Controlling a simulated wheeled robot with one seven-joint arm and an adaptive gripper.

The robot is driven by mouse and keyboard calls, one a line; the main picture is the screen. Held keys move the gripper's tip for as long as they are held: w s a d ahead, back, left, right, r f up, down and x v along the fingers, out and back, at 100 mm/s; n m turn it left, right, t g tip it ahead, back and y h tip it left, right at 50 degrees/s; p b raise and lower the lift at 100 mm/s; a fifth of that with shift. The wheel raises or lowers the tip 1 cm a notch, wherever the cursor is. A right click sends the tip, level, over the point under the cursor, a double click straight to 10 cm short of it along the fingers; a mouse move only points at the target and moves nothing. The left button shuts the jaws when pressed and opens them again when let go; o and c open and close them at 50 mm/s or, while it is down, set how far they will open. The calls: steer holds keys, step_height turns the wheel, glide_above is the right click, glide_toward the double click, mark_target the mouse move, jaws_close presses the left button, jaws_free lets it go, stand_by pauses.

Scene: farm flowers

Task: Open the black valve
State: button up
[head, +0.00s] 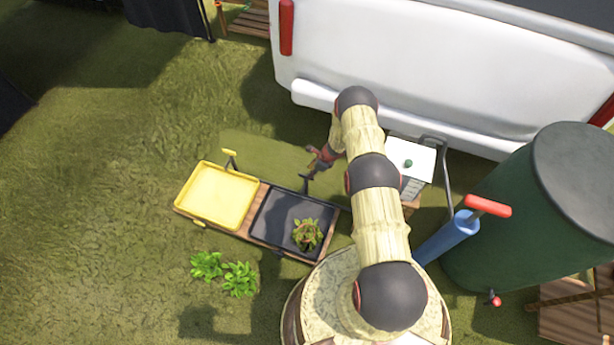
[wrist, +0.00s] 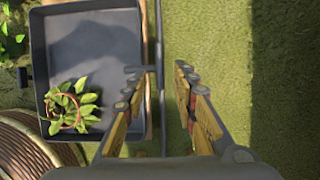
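I cannot tell whether a finger touches the valve.
A yellow tray (head: 217,195) with a yellow valve (head: 230,157) stands left of the black tray. A potted plant (head: 307,236) sits in the black tray. A white box (head: 411,160), a blue cylinder (head: 447,238) and a green tank (head: 500,215) stand right. Open grass lies left.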

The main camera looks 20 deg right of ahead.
steer(key=b+x, duration=0.2)
steer(key=x, duration=0.3)
steer(key=shift+f, duration=0.2)
steer(key=c, duration=0.3)
steer(key=c, duration=0.4)
jaws_close()
